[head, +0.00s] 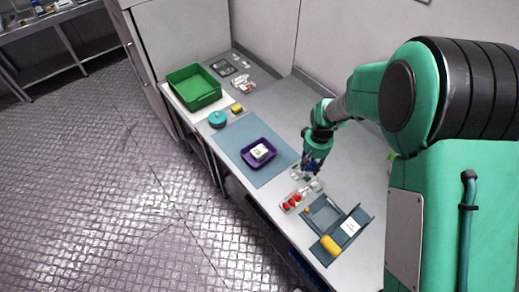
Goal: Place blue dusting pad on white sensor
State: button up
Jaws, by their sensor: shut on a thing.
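My gripper (312,162) is over the bench, behind a small rack with red items. It is shut on a small dark blue thing (309,169), which looks like the blue dusting pad and is mostly hidden by the fingers. A white block with a dark mark (261,151), which may be the white sensor, lies in a purple tray (247,161) on the blue-grey mat (232,146). My gripper is to the right of this tray, apart from it.
A green crate (187,101), a teal round object (218,119) and a yellow block (237,108) are at the far left. The red-filled rack (286,207) and an open blue-grey case (333,217) with a yellow cylinder (330,244) are nearer. The mat around the tray is clear.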

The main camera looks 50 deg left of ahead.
jog(key=s+a+n+p, duration=0.1)
jog(key=s+a, duration=0.3)
jog(key=s, duration=0.3)
jog(key=s+a+n+p, duration=0.1)
jog(key=s+a, duration=0.4)
jog(key=s, duration=0.3)
jog(key=shift+s+n, duration=0.3)
jog(key=shift+n, duration=0.1)
jog(key=shift+a, duration=0.15)
jog(key=p, duration=0.2)
send_over(258, 151)
jog(key=shift+w+f, duration=0.1)
jog(key=shift+f, duration=0.6)
jog(key=shift+f+p, duration=0.45)
jog(key=shift+f, duration=1.3)
jog(key=shift+f, duration=0.2)
